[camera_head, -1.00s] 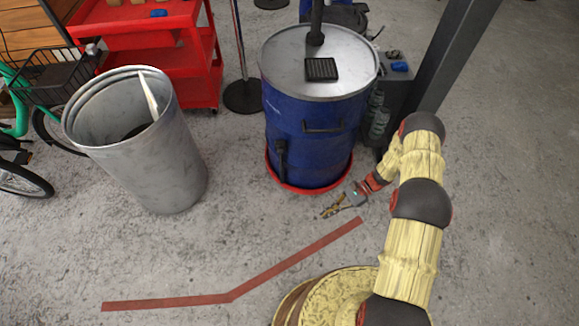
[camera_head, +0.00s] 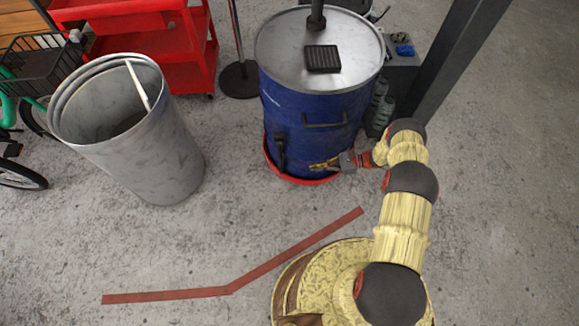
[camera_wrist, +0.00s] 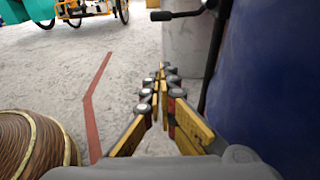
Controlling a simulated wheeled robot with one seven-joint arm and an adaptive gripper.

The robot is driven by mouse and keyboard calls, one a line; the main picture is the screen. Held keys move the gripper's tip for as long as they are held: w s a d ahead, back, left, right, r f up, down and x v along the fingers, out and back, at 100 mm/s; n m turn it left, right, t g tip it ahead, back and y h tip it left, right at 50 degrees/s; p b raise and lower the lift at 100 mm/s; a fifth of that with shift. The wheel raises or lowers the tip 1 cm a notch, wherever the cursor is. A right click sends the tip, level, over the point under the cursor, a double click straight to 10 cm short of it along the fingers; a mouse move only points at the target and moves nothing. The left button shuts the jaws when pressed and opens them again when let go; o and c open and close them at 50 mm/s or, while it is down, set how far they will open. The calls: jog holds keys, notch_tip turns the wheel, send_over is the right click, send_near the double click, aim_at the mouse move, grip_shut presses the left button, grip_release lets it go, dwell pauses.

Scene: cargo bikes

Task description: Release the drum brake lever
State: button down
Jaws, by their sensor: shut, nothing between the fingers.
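The blue drum (camera_head: 315,110) with a grey lid stands upright on a red base ring (camera_head: 300,180). A black lever (camera_head: 280,150) is fixed upright on the drum's lower left side. In the wrist view a black rod (camera_wrist: 215,60) runs beside the blue drum wall (camera_wrist: 275,75), with a black handle (camera_wrist: 176,15) pointing left at its top. My gripper (camera_head: 312,166) is low in front of the drum, right of the lever and apart from it. In the wrist view its fingers (camera_wrist: 160,80) are shut and empty, left of the rod and below the handle.
A red cart (camera_head: 150,45) and a dark post (camera_head: 450,60) stand behind. Red tape (camera_head: 290,245) marks the floor, which is clear in front of the drum.

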aim_at(280, 155)
jog(key=a+r+b, duration=0.1)
jog(key=a+b, duration=0.2)
jog(key=a, duration=0.8)
jog(key=shift+w+a+r, duration=0.15)
jog(key=shift+a+r, duration=0.1)
jog(key=shift+a, duration=0.05)
